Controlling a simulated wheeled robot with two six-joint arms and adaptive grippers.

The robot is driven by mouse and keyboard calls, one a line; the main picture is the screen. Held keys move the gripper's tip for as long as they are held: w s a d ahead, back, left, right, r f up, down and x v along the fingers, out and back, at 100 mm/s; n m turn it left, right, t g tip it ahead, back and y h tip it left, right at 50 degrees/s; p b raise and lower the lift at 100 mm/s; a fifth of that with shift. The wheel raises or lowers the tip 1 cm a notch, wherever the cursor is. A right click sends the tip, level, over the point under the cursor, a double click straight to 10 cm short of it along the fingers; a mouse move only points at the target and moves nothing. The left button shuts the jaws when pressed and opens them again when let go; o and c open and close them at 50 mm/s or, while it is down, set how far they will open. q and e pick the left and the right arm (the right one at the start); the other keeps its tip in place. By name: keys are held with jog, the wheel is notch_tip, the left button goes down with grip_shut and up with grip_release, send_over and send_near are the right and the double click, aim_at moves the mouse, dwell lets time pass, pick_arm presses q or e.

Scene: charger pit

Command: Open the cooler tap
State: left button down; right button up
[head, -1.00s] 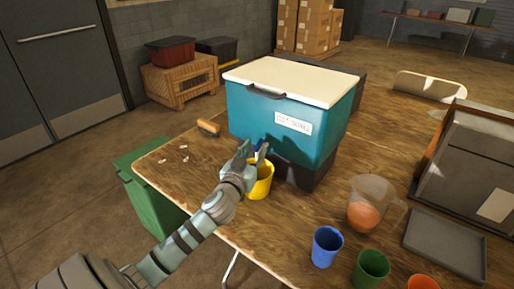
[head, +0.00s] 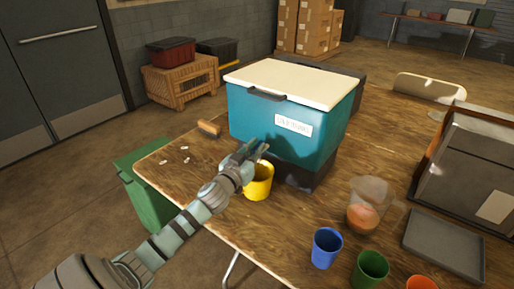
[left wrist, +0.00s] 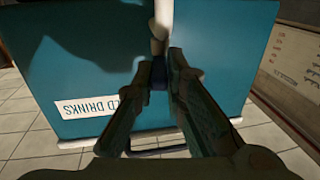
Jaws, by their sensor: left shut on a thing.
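The teal cooler (head: 275,125) with a cream lid (head: 295,80) stands on a dark base on the wooden table. Its front bears a "COLD DRINKS" label (head: 293,125), which also shows in the left wrist view (left wrist: 98,106). My left gripper (head: 255,150) is at the lower front of the cooler, above the yellow cup (head: 259,185). In the left wrist view my left gripper (left wrist: 160,68) is shut on the small blue tap (left wrist: 159,74), below a pale spout (left wrist: 159,22). The fingers hide much of the tap. My right gripper is out of view.
A pitcher (head: 368,208) with orange drink, a blue cup (head: 326,247), a green cup (head: 370,269) and an orange cup (head: 421,283) stand to the right. A grey tray (head: 445,247) lies beyond them. A brush (head: 209,128) lies left of the cooler.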

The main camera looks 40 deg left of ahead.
pick_arm(q)
jog(key=c, duration=1.6)
grip_release()
jog(key=shift+a, duration=0.1)
jog(key=shift+c, duration=0.2)
jog(key=s+d, duration=0.2)
jog(key=s, duration=0.9)
jog(key=shift+s, duration=0.4)
jog(key=shift+d, duration=0.1)
